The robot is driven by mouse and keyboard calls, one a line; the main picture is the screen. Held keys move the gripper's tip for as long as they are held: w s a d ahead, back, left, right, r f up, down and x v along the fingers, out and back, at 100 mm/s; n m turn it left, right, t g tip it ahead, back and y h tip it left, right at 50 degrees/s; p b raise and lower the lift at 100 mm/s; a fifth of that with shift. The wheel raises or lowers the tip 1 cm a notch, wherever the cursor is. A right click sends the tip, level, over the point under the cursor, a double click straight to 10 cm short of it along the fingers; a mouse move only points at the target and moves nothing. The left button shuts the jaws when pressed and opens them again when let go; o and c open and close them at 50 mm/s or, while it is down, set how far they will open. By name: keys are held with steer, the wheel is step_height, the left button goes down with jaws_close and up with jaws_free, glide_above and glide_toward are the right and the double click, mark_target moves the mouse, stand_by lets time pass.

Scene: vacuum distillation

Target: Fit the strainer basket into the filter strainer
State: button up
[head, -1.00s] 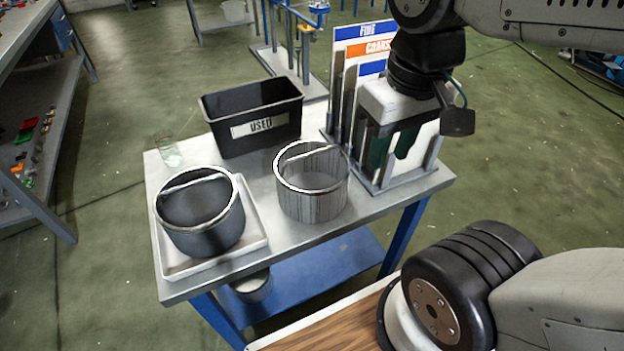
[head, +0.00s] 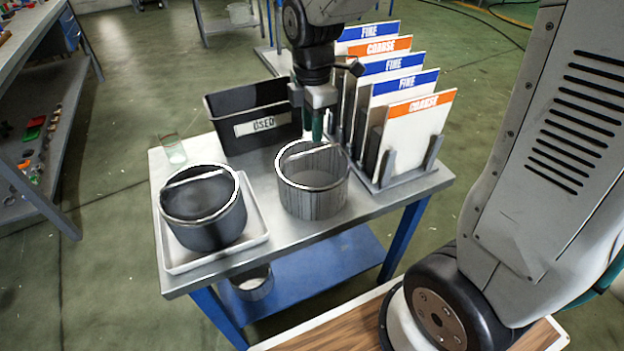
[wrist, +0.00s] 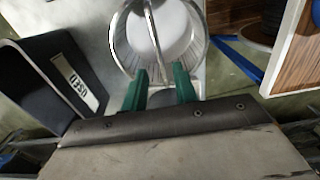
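A light mesh strainer basket (head: 312,197) with a bright rim and a bar handle (head: 309,148) across its top stands upright on the table. A darker basket (head: 205,225) with a similar handle stands in a white tray at the left. My gripper (head: 313,138) is over the back part of the light basket, pointing down. I cannot identify the filter strainer in these views.
The steel table (head: 280,252) holds a black bin marked USED (head: 225,140), a rack of FINE and COARSE plates (head: 412,125), a small glass (head: 172,150) and the white tray (head: 250,232). A metal can (head: 255,285) sits on the lower shelf.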

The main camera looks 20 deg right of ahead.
mark_target(313, 152)
steer(key=shift+d+f, duration=0.15)
steer(key=shift+f, duration=3.6)
steer(key=shift+f, duration=0.1)
steer(key=shift+c, duration=0.3)
jaws_close()
